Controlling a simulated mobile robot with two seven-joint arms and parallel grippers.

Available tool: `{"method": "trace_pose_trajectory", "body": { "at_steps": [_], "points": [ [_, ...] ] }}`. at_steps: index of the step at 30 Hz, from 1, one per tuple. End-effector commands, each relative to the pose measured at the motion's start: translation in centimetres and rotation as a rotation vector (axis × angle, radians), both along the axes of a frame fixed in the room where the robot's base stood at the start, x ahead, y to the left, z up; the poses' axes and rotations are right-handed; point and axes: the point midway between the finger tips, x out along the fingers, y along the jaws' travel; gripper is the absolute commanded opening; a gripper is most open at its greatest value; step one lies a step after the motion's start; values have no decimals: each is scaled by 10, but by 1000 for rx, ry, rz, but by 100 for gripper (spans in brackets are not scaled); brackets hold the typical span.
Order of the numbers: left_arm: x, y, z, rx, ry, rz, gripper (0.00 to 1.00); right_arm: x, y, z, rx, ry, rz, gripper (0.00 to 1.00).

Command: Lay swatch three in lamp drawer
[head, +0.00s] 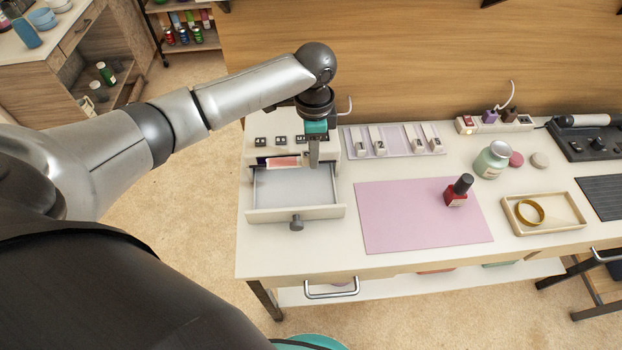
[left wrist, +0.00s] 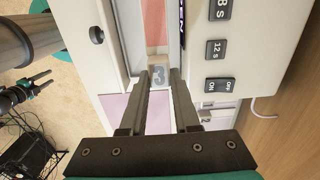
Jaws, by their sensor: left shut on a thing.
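The white nail lamp (head: 264,143) stands at the left end of the table with its drawer (head: 295,212) pulled open and its floor bare. My left gripper (head: 314,165) reaches down over the back right part of the drawer. It is shut on swatch three (left wrist: 159,76), a pink strip with a grey end marked 3. In the head view the strip (head: 284,161) lies level across the lamp's front opening, at the back of the drawer. I cannot tell whether it touches the drawer floor. My right gripper (left wrist: 42,80) seems to show small at the left of the left wrist view.
A lilac rack (head: 391,152) with several other swatches stands right of the lamp. A pink mat (head: 400,225) bears a red polish bottle (head: 456,193). A tray (head: 562,228) with a gold ring and a green jar (head: 491,160) are farther right.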

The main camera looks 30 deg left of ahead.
Motion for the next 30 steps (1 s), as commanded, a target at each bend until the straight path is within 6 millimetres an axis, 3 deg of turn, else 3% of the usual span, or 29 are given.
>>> {"method": "trace_pose_trajectory", "body": {
  "at_steps": [1,6,14,21,30],
  "points": [
    [-1,-1,-18,-1,3,0,0,0,0,-7,-1,0,0,50],
    [0,0,-51,0,1,-1,0,1,0,-15,-1,-1,-1,50],
    [0,-1,-70,-1,-1,-2,0,1,0,-20,-1,-1,-1,50],
    [0,-1,-104,0,0,-2,0,1,0,-32,-1,-1,-1,50],
    [0,0,-105,0,-1,-2,0,1,0,-31,1,-2,-2,50]
  ]
}}
